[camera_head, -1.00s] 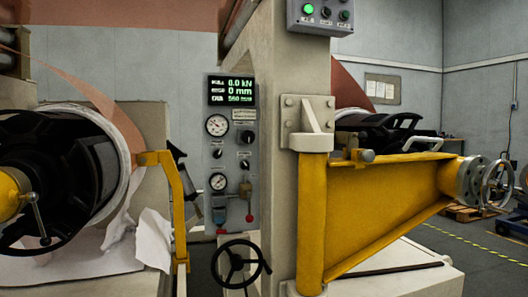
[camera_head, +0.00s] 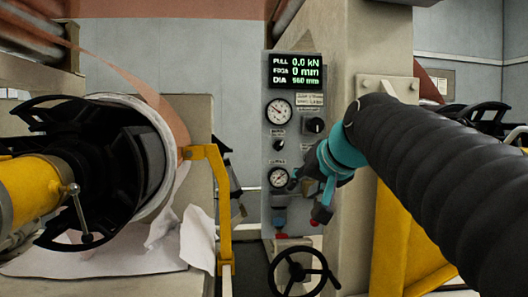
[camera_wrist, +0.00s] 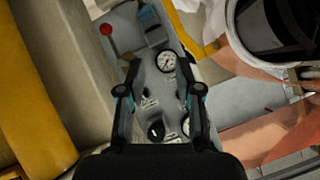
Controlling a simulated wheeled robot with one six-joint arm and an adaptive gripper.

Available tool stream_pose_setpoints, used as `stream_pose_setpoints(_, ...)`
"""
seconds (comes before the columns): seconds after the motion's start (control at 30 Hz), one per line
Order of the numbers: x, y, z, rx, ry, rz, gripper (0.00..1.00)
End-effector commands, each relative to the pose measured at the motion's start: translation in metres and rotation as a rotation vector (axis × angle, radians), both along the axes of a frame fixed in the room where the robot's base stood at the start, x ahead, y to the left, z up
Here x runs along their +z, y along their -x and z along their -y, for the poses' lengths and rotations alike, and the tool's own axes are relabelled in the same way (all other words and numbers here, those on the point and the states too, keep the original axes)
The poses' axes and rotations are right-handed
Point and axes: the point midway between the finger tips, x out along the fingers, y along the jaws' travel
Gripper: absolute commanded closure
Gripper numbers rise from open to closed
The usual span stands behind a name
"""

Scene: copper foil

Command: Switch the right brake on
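The grey control panel (camera_head: 266,150) stands on the beige post, with a lit display, two round gauges, dark knobs and small labels I cannot read. Low on it are a blue fitting (camera_head: 280,215) and a red ball-ended lever (camera_head: 314,222); the red ball also shows in the wrist view (camera_wrist: 106,29). I cannot tell which control is the right brake. My gripper (camera_head: 308,195) is in front of the panel's lower right and hides part of it. In the wrist view my gripper (camera_wrist: 160,95) is open and empty, its fingers framing a dark knob (camera_wrist: 156,130) and small labels.
A black handwheel (camera_head: 298,272) sits below the panel. A large reel (camera_head: 100,170) with a yellow arm and bracket (camera_head: 215,190) stands to the left. A yellow beam (camera_head: 395,240) is behind my arm on the right.

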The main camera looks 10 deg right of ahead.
Motion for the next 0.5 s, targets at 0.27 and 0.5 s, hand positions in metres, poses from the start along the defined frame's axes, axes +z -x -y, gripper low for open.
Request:
stream_pose_setpoints(0.27,0.089,-0.055,0.016,-0.018,-0.103,0.178,0.66)
stream_pose_setpoints(0.5,0.109,-0.068,0.018,-0.016,-0.126,0.219,0.66)
